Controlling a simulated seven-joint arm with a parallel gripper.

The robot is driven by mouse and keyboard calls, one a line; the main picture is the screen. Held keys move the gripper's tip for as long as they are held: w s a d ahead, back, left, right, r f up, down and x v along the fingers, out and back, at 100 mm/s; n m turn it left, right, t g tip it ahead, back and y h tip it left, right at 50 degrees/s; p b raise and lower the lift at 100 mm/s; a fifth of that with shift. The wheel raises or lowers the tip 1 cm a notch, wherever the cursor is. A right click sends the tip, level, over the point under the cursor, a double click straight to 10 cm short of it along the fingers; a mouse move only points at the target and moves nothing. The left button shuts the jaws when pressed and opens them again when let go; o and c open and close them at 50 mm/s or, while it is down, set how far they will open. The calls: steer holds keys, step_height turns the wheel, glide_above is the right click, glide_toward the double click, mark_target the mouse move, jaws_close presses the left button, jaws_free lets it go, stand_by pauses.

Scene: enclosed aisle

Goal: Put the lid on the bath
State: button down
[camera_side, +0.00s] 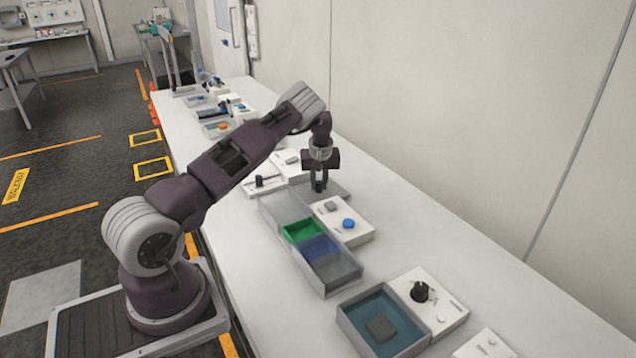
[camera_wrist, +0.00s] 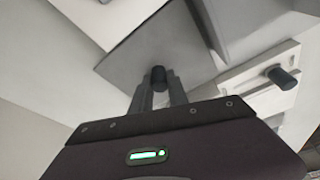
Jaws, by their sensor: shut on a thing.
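The lid is a flat grey plate with a dark knob; it shows in the wrist view (camera_wrist: 195,50) and, partly hidden by my gripper, in the side view (camera_side: 336,188). My gripper (camera_side: 319,186) points down with its fingers shut on the knob (camera_wrist: 158,76). I cannot tell whether the plate is clear of the surface below. A long grey bath (camera_side: 347,277) with a green section (camera_side: 302,230) and a blue section (camera_side: 320,248) lies in front of my gripper. A separate open grey box with a teal inside (camera_side: 358,302) stands nearer the camera and holds a dark grey block (camera_side: 380,328).
A white board with a blue knob (camera_side: 348,223) stands right of the long bath. A white board with a black knob (camera_side: 420,291) adjoins the teal box. Another board with a dark cylinder (camera_wrist: 283,77) lies beside the lid. The wall runs along the right; bare bench lies between.

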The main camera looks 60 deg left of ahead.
steer(key=c, duration=1.3)
jaws_free()
steer(key=shift+f, duration=0.1)
